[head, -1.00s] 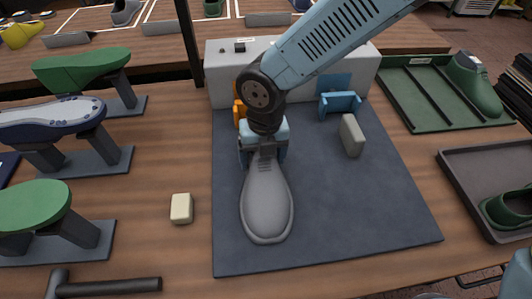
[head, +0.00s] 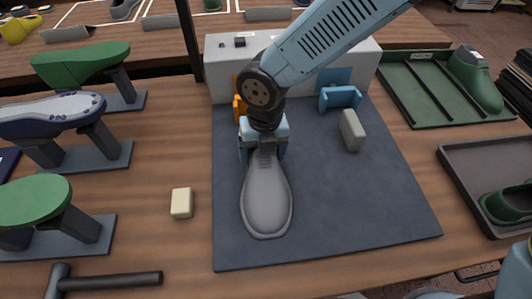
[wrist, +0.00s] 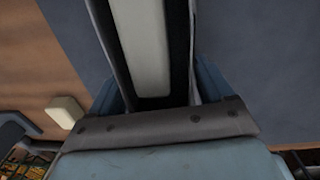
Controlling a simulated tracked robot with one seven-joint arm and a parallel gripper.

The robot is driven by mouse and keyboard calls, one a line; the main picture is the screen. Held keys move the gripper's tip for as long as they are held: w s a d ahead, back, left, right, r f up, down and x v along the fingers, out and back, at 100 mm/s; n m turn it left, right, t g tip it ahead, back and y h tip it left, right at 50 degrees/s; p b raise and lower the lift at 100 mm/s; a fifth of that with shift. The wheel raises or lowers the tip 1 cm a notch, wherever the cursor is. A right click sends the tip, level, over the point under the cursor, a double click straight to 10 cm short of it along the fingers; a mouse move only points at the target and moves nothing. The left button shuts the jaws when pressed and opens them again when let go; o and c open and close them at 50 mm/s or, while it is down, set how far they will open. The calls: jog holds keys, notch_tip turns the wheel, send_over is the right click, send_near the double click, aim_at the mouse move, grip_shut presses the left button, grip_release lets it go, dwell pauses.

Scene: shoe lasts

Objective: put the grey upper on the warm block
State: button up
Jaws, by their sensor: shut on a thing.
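The grey upper (head: 267,200) hangs sole-up or lies low over the dark mat, its rounded toe toward the front; I cannot tell whether it touches the mat. My gripper (head: 264,152) is shut on its rear end. In the wrist view a pale strip of the upper (wrist: 142,45) runs between dark edges, with the blue fingers (wrist: 158,92) either side. An orange block (head: 238,106), which I take for the warm block, stands by the white machine at the back, mostly hidden behind my wrist.
A blue block (head: 340,98) stands right of my wrist, with a grey block (head: 352,130) before it. A cream block (head: 181,203) lies left of the mat (head: 340,220). Shoe forms on stands are at left, trays (head: 425,110) at right. The mat's front right is clear.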

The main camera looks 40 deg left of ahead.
jog(key=o, duration=1)
jog(key=shift+r, duration=0.15)
jog(key=r, duration=1.3)
jog(key=shift+w+d+r, duration=0.2)
jog(key=shift+w, duration=0.1)
jog(key=shift+w, duration=0.1)
